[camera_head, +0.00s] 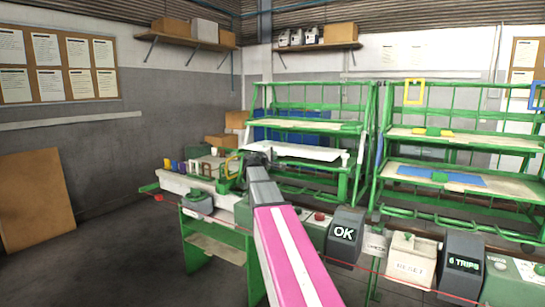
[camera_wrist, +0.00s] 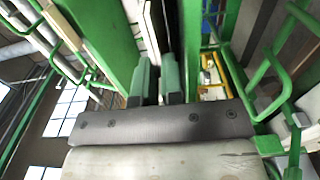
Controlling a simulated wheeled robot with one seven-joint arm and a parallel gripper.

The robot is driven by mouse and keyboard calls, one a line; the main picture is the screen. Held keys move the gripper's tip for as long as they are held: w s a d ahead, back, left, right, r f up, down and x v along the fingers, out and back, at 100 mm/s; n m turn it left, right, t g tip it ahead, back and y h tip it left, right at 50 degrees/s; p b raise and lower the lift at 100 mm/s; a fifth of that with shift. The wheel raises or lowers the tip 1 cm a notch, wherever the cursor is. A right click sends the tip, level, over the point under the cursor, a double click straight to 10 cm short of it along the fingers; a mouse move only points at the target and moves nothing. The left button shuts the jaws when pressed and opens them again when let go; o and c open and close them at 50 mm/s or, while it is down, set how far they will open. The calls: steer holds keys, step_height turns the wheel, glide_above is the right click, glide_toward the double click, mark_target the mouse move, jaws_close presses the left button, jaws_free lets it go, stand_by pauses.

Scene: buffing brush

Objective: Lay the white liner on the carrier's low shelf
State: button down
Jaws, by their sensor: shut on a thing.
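The white liner (camera_head: 305,152) is a flat pale sheet at the low shelf level of the left green carrier (camera_head: 372,125). It looks roughly level; I cannot tell whether it rests on the shelf or is just above it. My gripper (camera_head: 256,158) is at the liner's left end, its fingers mostly hidden behind my arm in the head view. In the wrist view my gripper (camera_wrist: 159,85) has its two green fingers close together, with a thin white strip (camera_wrist: 152,35), apparently the liner edge-on, between them. The low shelf's own surface is mostly hidden.
The carrier's upper shelf (camera_head: 300,125) lies above the liner. A second green carrier stands to the right, with a blue mat (camera_head: 440,176) on its low shelf. A bench with an OK box (camera_head: 344,235) and a reset box (camera_head: 410,262) runs in front. Floor at left is clear.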

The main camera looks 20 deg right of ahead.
steer(key=shift+f, duration=0.1)
steer(key=c, duration=1.5)
jaws_free()
steer(key=v, duration=1.2)
